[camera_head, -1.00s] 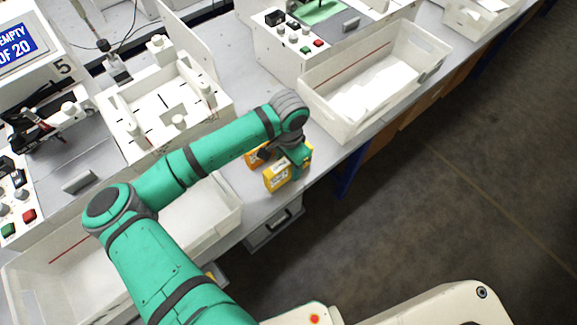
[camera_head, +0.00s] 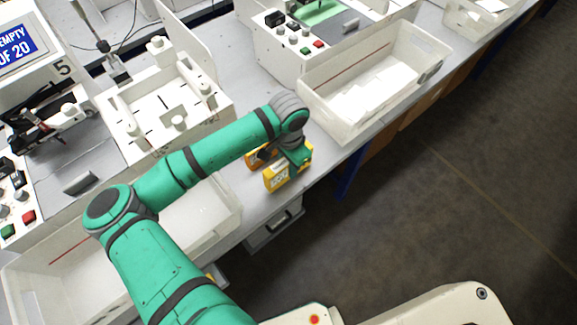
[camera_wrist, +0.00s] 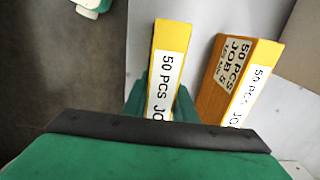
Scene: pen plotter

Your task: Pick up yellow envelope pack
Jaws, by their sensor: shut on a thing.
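The yellow envelope pack (camera_head: 277,179) stands on edge on the grey table near its front edge. In the wrist view this pack (camera_wrist: 167,62), with a white "50 PCS" label, sits between my two green fingers. My gripper (camera_wrist: 162,103) is shut on it, and it also shows from above in the head view (camera_head: 297,157). The lower part of the pack is hidden by my gripper in the wrist view. I cannot tell whether the pack still touches the table.
A second, orange-sided pack (camera_wrist: 222,85) stands close beside the held one; it is partly hidden in the head view (camera_head: 254,160). White bins stand at the right (camera_head: 345,131) and at the lower left (camera_head: 228,222). A drawer unit (camera_head: 272,232) is below the table edge.

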